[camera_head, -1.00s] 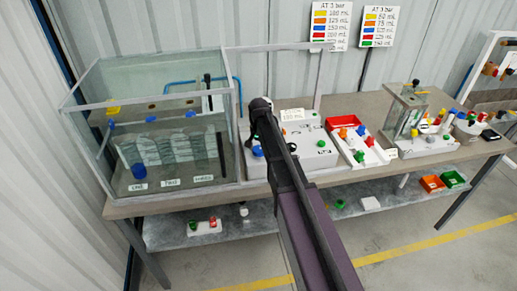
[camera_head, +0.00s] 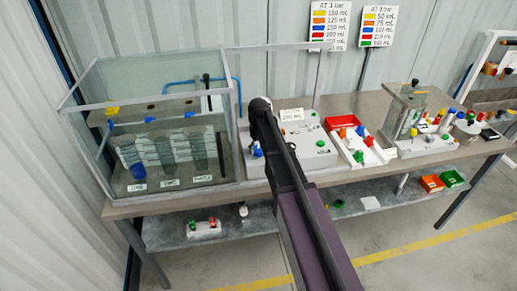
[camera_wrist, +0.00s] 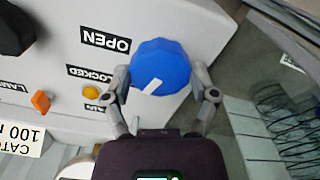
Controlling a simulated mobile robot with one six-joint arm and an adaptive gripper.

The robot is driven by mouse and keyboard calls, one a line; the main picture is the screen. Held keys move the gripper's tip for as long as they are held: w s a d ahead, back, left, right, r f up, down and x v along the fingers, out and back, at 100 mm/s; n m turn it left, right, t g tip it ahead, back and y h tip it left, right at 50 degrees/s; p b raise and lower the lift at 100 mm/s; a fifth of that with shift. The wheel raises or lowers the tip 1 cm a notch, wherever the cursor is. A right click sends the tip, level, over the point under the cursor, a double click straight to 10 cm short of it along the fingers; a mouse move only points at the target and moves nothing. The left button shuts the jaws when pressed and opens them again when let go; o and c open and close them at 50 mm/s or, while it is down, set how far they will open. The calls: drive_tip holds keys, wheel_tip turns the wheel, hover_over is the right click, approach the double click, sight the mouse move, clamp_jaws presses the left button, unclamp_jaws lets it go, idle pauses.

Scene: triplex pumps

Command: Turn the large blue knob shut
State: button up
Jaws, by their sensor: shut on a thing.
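The large blue knob (camera_wrist: 160,65) sits on a white panel in the wrist view. A short white mark on it slants at its lower side. Upside-down labels OPEN (camera_wrist: 105,40) and LOCKED (camera_wrist: 89,75) lie to its left, with another label partly hidden below by a finger. My gripper (camera_wrist: 161,78) is shut on the knob, one finger at each side. In the head view a blue knob (camera_head: 257,152) shows beside the end of my arm; the fingers there cannot be made out clearly.
Small orange (camera_wrist: 41,102) and yellow (camera_wrist: 90,91) knobs and a black knob (camera_wrist: 12,30) are on the panel, left of my gripper. A clear tank (camera_head: 85,135) stands close on the left of the bench. A red tray (camera_head: 343,122) stands to the right.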

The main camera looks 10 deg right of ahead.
drive_tip(key=shift+w+n, duration=0.1)
drive_tip(key=shift+n, duration=1.5)
drive_tip(key=o, duration=1)
drive_tip(key=shift+m, duration=0.4)
